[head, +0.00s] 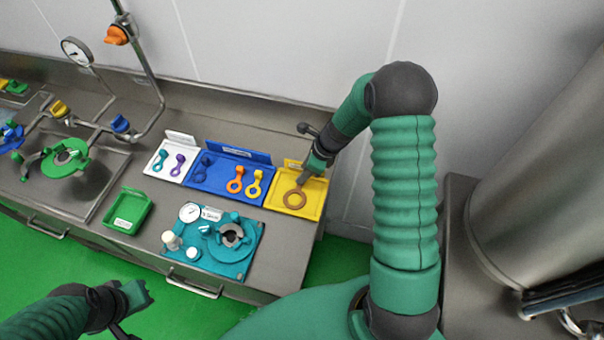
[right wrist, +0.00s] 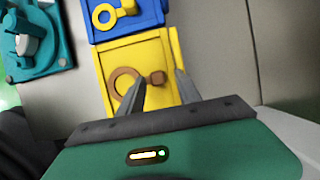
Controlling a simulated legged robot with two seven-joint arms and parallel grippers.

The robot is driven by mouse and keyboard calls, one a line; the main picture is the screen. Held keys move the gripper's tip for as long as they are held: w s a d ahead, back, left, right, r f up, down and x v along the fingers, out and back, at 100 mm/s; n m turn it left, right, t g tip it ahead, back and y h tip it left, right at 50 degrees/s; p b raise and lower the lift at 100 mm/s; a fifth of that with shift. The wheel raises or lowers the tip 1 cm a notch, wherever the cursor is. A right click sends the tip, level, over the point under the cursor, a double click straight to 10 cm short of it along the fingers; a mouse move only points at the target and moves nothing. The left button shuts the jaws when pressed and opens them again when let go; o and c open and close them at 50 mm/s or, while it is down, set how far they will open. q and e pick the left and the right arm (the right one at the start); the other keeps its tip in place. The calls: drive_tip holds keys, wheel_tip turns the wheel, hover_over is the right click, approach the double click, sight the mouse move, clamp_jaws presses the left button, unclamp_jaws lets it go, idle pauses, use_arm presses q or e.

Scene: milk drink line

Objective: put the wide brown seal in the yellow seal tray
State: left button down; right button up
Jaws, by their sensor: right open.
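The wide brown seal (head: 294,199) is a ring with a small tab and lies in the yellow seal tray (head: 317,207). In the right wrist view the seal's ring (right wrist: 116,77) lies over the floor of the yellow tray (right wrist: 99,72), with its tab between my fingers. One finger hides part of the ring. My right gripper (head: 303,179) is at the tray; its fingers (right wrist: 160,84) are apart and stand either side of the tab. My left gripper (head: 146,291) is low at the left, far from the tray, and its jaws are unclear.
The blue tray (head: 221,188) with orange, yellow and blue seals adjoins the yellow tray. A white tray (head: 152,170) holds teal and purple seals. A teal fixture (head: 235,268) stands in front, and a green bin (head: 145,208) sits at the left.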

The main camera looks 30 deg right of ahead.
drive_tip(key=v, duration=0.9)
drive_tip(key=s+a+r+n+h, duration=0.1)
drive_tip(key=s+a+n, duration=0.5)
drive_tip(key=n, duration=0.8)
drive_tip(key=s+a+r+n+h, duration=0.1)
drive_tip(key=s+a+n, duration=0.5)
drive_tip(key=n, duration=0.7)
drive_tip(key=shift+s+a+r+n+g+h, duration=0.4)
drive_tip(key=shift+a+r, duration=0.4)
drive_tip(key=shift+a, duration=0.25)
drive_tip(key=shift+a, duration=0.3)
drive_tip(key=shift+d, duration=0.2)
